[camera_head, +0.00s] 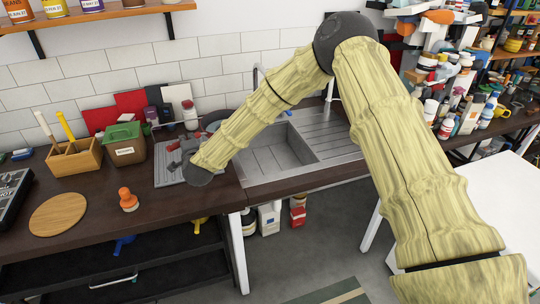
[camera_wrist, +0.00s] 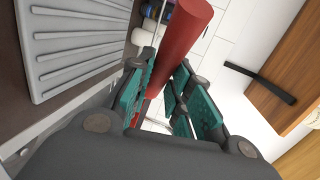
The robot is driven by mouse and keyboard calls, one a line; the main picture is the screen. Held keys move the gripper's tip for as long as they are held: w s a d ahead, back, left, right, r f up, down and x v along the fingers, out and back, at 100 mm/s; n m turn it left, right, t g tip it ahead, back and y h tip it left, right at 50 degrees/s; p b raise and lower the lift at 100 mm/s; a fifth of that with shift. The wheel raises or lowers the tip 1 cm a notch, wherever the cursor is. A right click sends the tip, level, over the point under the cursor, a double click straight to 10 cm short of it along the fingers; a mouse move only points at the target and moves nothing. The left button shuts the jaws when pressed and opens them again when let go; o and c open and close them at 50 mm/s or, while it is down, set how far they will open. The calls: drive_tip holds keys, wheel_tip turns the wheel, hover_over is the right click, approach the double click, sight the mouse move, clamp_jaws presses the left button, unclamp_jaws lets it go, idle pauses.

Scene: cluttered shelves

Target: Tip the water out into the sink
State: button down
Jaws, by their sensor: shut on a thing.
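My gripper (camera_wrist: 163,68) is shut on a red cylinder-shaped vessel (camera_wrist: 184,38), which sits between the teal finger pads in the wrist view. In the head view my gripper is over the counter left of the sink, mostly hidden behind my wrist. The grey sink (camera_head: 272,152) has its basin to the right of my gripper, partly behind my arm. No water can be seen in the vessel from these views.
A grey ribbed drainer (camera_wrist: 75,45) lies below my gripper. A wooden utensil box (camera_head: 75,160), green-lidded container (camera_head: 124,150), orange stopper-like object (camera_head: 128,199) and round wooden board (camera_head: 58,214) stand left. Bottles and boards line the wall behind.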

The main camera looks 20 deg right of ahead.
drive_tip(key=shift+r+p, duration=0.75)
drive_tip(key=shift+r, duration=1.8)
